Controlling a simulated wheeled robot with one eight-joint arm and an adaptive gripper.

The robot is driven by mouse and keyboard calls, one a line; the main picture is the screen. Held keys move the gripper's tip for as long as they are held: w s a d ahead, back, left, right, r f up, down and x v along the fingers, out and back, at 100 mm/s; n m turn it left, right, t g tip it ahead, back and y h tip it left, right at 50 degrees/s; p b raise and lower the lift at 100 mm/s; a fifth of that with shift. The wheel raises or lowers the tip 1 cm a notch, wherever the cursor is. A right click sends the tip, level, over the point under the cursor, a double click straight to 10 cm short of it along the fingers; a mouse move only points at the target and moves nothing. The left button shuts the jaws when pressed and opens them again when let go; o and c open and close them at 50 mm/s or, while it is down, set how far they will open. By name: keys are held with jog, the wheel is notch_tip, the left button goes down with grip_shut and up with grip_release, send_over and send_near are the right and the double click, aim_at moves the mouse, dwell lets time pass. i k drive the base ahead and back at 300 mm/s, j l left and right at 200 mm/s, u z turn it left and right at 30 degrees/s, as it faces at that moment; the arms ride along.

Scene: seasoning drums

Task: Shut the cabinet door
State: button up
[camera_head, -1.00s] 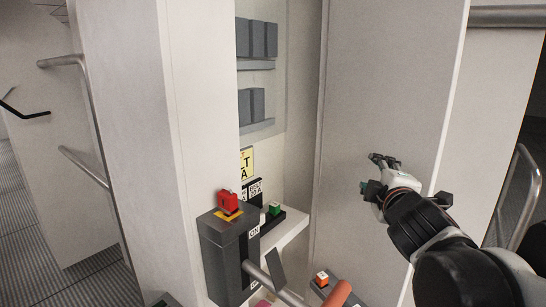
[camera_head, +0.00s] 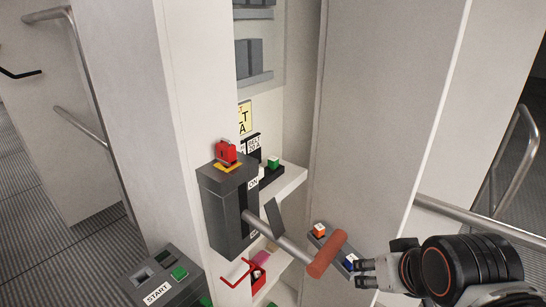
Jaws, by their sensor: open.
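The cabinet door (camera_head: 385,110) is a tall light-grey panel on the right of the head view, standing open. The cabinet (camera_head: 185,90) is to its left, with its inside exposed. My gripper (camera_head: 358,274) is open and empty at the lower right, pointing left. In the picture it overlaps the lower part of the door, just right of the red-brown end of a lever (camera_head: 328,254). I cannot tell whether it touches the door. The door's bottom edge is hidden.
A grey switch box (camera_head: 228,222) with a red block on top carries the lever, which juts out towards the door. A small panel with orange and blue buttons (camera_head: 320,233) sits behind the lever. A START box (camera_head: 163,277) stands lower left. Metal rails (camera_head: 515,165) flank the cabinet.

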aim_at(390, 65)
jog(key=k+u, duration=0.45)
jog(key=u, duration=0.3)
jog(key=l+u, duration=0.1)
jog(key=l, duration=0.25)
jog(key=k+l+u, duration=0.1)
jog(key=l, duration=0.2)
jog(key=k+l+z, duration=0.5)
jog(key=l, duration=0.25)
jog(key=i+j+u, duration=0.25)
jog(key=j, duration=0.15)
jog(key=i+j+u, duration=0.3)
jog(key=k+j, duration=0.05)
jog(key=j, duration=0.05)
